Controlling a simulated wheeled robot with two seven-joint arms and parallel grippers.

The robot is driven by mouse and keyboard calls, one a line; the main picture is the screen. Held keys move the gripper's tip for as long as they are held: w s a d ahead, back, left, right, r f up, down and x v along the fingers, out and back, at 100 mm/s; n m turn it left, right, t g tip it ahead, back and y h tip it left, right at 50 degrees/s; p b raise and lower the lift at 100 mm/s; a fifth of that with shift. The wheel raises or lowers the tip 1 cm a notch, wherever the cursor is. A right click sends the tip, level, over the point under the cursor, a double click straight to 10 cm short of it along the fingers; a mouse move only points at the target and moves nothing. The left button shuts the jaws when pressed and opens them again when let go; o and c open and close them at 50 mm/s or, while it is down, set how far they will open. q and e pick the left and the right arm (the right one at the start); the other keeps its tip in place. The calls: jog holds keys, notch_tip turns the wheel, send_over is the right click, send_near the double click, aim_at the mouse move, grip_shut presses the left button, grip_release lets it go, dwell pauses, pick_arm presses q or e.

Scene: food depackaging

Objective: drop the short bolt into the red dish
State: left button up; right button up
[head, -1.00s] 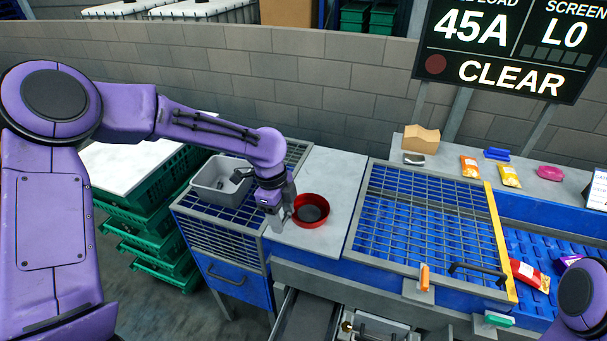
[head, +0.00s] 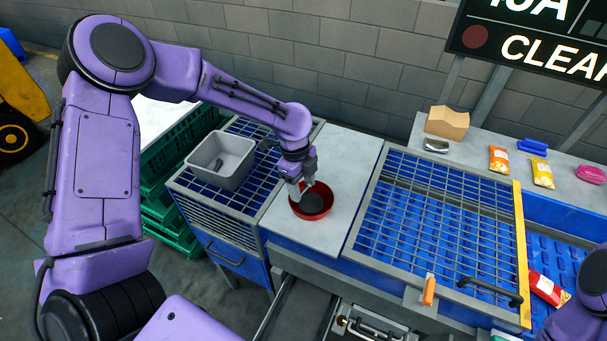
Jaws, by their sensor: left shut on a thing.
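The red dish (head: 326,207) stands on the pale worktop, round and shallow with a dark inside. My left gripper (head: 304,190) is over the dish's left and back part, pointing down with its fingertips close to the rim. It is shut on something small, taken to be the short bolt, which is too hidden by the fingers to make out. Whether the fingertips touch the dish cannot be told. My right gripper is not in view; only a part of my right arm shows at the lower right.
A grey bin (head: 236,177) with a small dark thing inside stands on the blue grid left of the dish. A wide blue grid (head: 425,215) with a yellow edge lies to the right. Several packets and a cardboard box (head: 447,123) sit on the back ledge.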

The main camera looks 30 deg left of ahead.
pick_arm(q)
jog(key=shift+w+f, duration=0.3)
jog(key=shift+f, duration=0.4)
jog(key=o, duration=1.1)
jog(key=shift+s+r, duration=0.15)
jog(key=shift+s, duration=0.05)
jog(key=shift+o, duration=0.2)
jog(key=shift+w, duration=0.1)
notch_tip(320, 180, up, 10)
jog(key=a+b, duration=0.1)
jog(key=b, duration=0.1)
jog(key=shift+a+r, duration=0.15)
jog(key=shift+a, duration=0.15)
